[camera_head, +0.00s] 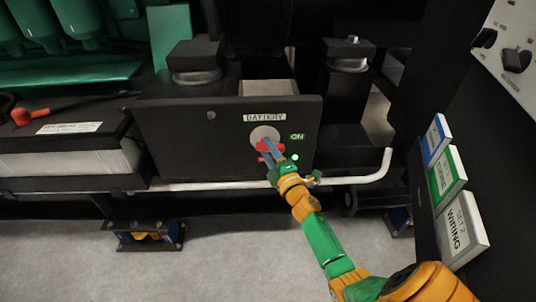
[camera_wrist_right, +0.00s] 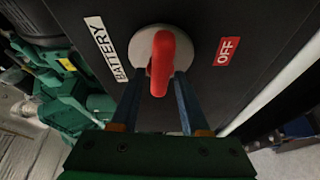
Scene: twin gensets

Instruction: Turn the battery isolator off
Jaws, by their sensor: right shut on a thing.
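The battery isolator has a red handle (camera_head: 263,147) on a pale round disc (camera_head: 264,133), on a black panel (camera_head: 190,142) under a "BATTERY" label. A green "ON" label (camera_head: 297,137) is right of the disc in the head view. My right gripper (camera_head: 269,150) is shut on the red handle, coming from below right. In the right wrist view the handle (camera_wrist_right: 162,62) sits between the two blue-grey fingers, and a red "OFF" label (camera_wrist_right: 227,51) is right of the disc. That label cannot be made out in the head view. My left gripper is out of view.
A pale pipe (camera_head: 345,180) runs along below the panel and bends up at right. A battery box with a red terminal (camera_head: 21,116) stands at left. Binders (camera_head: 463,228) stand at right. The grey floor (camera_head: 220,255) in front is mostly clear.

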